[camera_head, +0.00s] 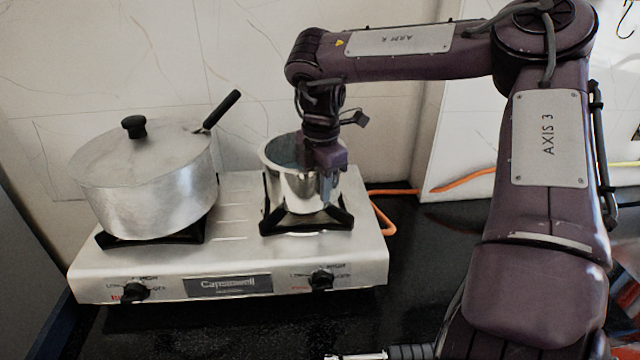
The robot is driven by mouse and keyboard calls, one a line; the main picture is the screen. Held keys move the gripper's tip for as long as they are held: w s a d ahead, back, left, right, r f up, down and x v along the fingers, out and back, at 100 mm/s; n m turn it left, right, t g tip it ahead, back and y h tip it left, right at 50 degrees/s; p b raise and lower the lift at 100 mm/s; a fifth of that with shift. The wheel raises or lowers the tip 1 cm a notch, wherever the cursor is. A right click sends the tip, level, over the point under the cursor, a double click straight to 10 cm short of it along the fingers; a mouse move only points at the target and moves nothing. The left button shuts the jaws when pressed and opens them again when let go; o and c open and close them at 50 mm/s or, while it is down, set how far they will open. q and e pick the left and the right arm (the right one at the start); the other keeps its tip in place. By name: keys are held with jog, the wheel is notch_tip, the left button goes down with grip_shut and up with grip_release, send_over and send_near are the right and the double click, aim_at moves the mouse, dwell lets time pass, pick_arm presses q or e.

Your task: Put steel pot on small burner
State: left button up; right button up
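The small steel pot (288,190) is shiny and open-topped. It stands upright over the black grate (306,221) of the right burner and appears to rest on it. My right gripper (326,188) points down at the pot's front right rim. One finger shows in front of the pot's outer wall; the other is hidden, so its grip on the wall cannot be made out.
A large lidded aluminium pot (150,185) with a black handle sits on the left burner of the silver stove (235,255). Two black knobs are on the stove's front. An orange hose (455,182) runs behind on the black counter (420,255). The tiled wall is close behind.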

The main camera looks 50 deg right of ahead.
notch_tip(320, 180, up, 12)
jog(key=shift+s+r+p, duration=0.15)
jog(key=shift+r+p, duration=0.05)
jog(key=shift+p, duration=0.1)
jog(key=shift+f, duration=0.1)
dwell(0.7)
